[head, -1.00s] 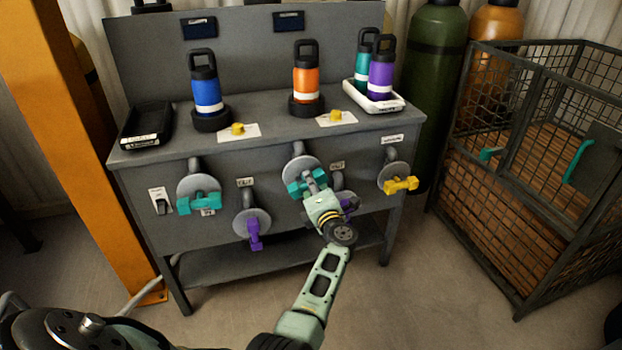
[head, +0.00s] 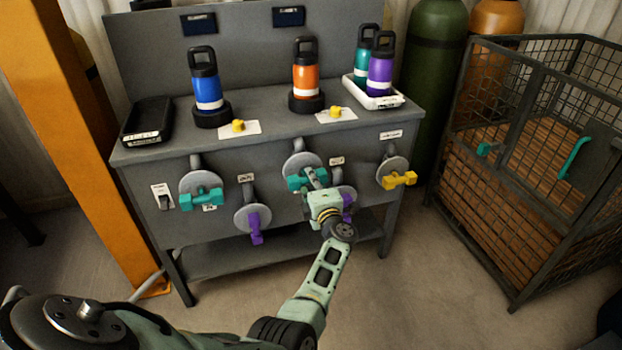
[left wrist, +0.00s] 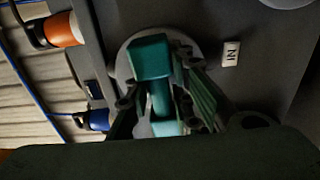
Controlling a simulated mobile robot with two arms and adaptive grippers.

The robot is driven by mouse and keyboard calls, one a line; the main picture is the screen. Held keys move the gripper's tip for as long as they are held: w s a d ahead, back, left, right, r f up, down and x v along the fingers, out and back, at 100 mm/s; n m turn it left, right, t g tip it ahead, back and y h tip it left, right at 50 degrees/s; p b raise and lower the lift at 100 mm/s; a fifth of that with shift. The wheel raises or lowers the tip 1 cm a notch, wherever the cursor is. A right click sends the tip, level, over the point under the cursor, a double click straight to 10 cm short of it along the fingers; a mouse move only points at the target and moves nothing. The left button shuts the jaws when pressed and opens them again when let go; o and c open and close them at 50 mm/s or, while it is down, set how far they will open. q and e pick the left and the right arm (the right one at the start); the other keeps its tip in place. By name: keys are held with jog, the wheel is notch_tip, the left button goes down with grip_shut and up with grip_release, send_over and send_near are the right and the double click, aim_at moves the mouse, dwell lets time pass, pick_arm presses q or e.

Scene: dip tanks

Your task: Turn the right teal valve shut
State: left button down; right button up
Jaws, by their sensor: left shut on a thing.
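The right teal valve (head: 300,181) is on the front of the grey bench, on a round grey flange. My left gripper (head: 316,181) reaches it from the front and is shut on its handle, covering part of it. In the left wrist view, the teal handle (left wrist: 151,58) sits between the two fingers of my left gripper (left wrist: 160,100), with a label reading IN beside the flange. The left teal valve (head: 201,198) is apart, further left, with nothing touching it. My right gripper is in no view.
A purple valve (head: 254,222) hangs between the teal ones; another purple valve (head: 348,204) is partly hidden behind my wrist. A yellow valve (head: 399,180) is to the right. Bottles stand on the bench top (head: 265,103). A wire cage (head: 510,265) stands at right.

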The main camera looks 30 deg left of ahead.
pick_arm(q)
jog(key=shift+a+r, duration=0.2)
jog(key=shift+r, duration=0.05)
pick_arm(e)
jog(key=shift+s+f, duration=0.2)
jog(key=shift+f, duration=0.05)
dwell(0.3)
pick_arm(q)
jog(key=c, duration=1.6)
grip_release()
jog(key=shift+f, duration=0.1)
jog(key=shift+c, duration=0.2)
